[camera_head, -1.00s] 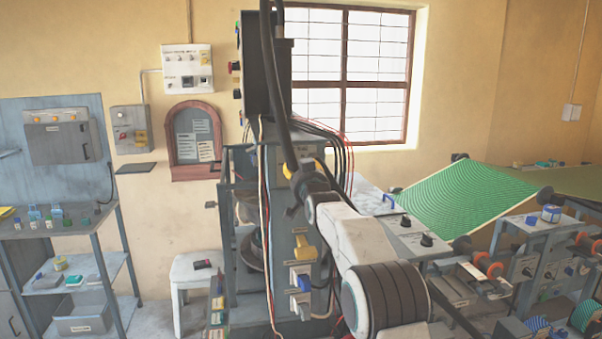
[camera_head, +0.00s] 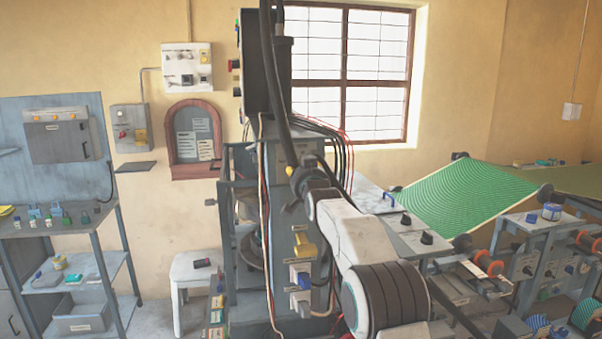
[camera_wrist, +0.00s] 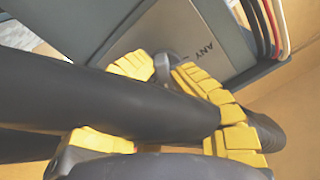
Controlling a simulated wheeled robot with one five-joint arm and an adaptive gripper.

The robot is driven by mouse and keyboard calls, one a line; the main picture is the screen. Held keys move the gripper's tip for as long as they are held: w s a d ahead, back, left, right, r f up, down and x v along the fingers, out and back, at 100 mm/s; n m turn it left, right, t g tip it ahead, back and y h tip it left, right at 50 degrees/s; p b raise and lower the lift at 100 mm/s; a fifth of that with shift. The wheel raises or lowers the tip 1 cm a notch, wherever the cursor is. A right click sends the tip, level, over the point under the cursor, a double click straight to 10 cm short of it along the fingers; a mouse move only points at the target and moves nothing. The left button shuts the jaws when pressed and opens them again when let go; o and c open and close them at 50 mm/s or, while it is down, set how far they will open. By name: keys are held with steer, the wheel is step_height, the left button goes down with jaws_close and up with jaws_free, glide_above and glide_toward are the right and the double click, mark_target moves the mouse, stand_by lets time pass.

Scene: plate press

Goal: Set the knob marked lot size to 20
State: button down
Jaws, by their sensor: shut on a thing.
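My gripper (camera_wrist: 163,70) has its yellow-padded fingers closed around a dark grey knob (camera_wrist: 161,62) on a grey panel (camera_wrist: 190,28) in the wrist view. The letters "ANY" show beside the knob; the rest of its marking is hidden or unreadable, so I cannot tell its setting or whether it is the lot size knob. In the head view my gripper (camera_head: 291,172) is at the upper part of the grey machine column (camera_head: 282,215), and the held knob is hidden there.
A green sheet (camera_head: 465,200) on rollers lies at right. A shelf rack (camera_head: 75,235) stands at left.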

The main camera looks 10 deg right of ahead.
steer(key=m+b, duration=0.2)
steer(key=m, duration=0.5)
steer(key=shift+a+m, duration=0.1)
steer(key=shift+m, duration=0.6)
steer(key=c, duration=1.1)
jaws_free()
steer(key=shift+f, duration=0.1)
steer(key=shift+s, duration=0.1)
steer(key=s, duration=1.1)
steer(key=shift+s, duration=0.35)
